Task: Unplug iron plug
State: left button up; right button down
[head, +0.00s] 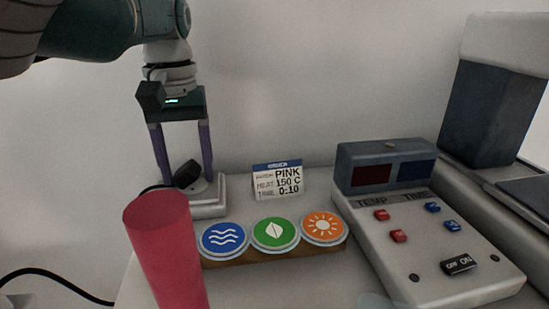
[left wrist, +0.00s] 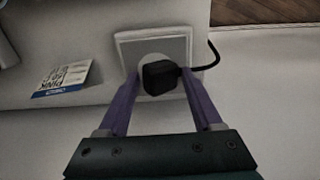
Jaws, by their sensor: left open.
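The black iron plug (head: 187,174) sits at the white socket block (head: 208,204) at the back left of the table. In the left wrist view the plug (left wrist: 160,78) covers part of the socket's round face, and the socket's square rim (left wrist: 124,46) shows around it. A black cable (left wrist: 212,56) runs from it to the right there. My left gripper (head: 186,180) points down from above, open, with its purple fingers on either side of the plug. In the left wrist view the left gripper's fingertips (left wrist: 160,76) flank the plug, with a small gap visible. My right gripper is not in view.
A pink cylinder (head: 165,250) stands close in front of the socket. A card (head: 278,181) reading PINK, 150 C, 0:10 stands behind a row of round icon buttons (head: 273,233). A control box (head: 430,235) is at the right. A black cord (head: 60,282) trails at lower left.

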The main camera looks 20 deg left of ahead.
aim_at(184, 166)
pick_arm(q)
jog(key=shift+s+a+f, duration=0.15)
jog(key=shift+s+f, duration=0.05)
grip_shut()
dwell(0.3)
jog(key=shift+s+r+p, duration=0.1)
jog(key=shift+r+p, duration=0.6)
jog(key=shift+p, duration=0.1)
jog(key=shift+r+p, duration=2.4)
jog(key=shift+p, duration=0.15)
